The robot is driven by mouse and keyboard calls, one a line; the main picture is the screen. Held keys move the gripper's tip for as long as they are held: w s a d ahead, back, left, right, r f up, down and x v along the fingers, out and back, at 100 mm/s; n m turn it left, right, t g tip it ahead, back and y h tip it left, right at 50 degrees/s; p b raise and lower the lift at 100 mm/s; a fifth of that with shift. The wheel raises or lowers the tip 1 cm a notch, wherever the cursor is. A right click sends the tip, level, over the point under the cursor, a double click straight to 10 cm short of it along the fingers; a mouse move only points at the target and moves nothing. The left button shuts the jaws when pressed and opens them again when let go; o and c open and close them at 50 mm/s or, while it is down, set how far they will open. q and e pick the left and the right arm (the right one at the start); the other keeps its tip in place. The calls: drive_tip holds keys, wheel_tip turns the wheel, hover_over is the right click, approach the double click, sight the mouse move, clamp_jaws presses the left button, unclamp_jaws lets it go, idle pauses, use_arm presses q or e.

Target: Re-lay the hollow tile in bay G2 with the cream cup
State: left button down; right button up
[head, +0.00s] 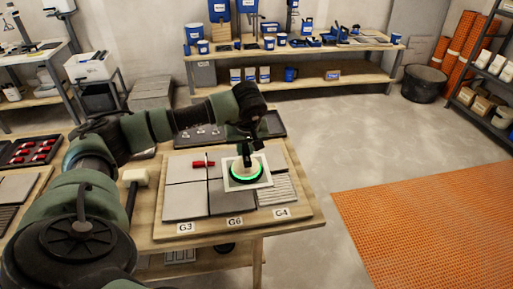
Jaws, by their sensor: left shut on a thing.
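The cup sits on a pale square tile (264,177) over the right part of the tile board (168,231). The tile lies across its neighbours at a slight angle; I cannot tell whether it touches them. Grey tiles (185,201) fill the left and middle bays, and a ribbed bed (276,191) shows at the right. Front labels read G3, G6 and G4; no G2 label is visible. My right gripper is not in view.
A red piece (203,164) lies on the board near a thin upright white piece. A pale block (135,177) is left of the board. A dark tray with red items (32,151) is far left. The floor right of the table is clear, with orange matting (430,220).

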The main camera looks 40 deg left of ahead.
use_arm(q)
drive_tip(key=s+a+b, duration=0.4)
drive_tip(key=s+a, duration=2.2)
drive_tip(key=s, duration=0.4)
drive_tip(key=shift+s, duration=0.2)
idle(0.6)
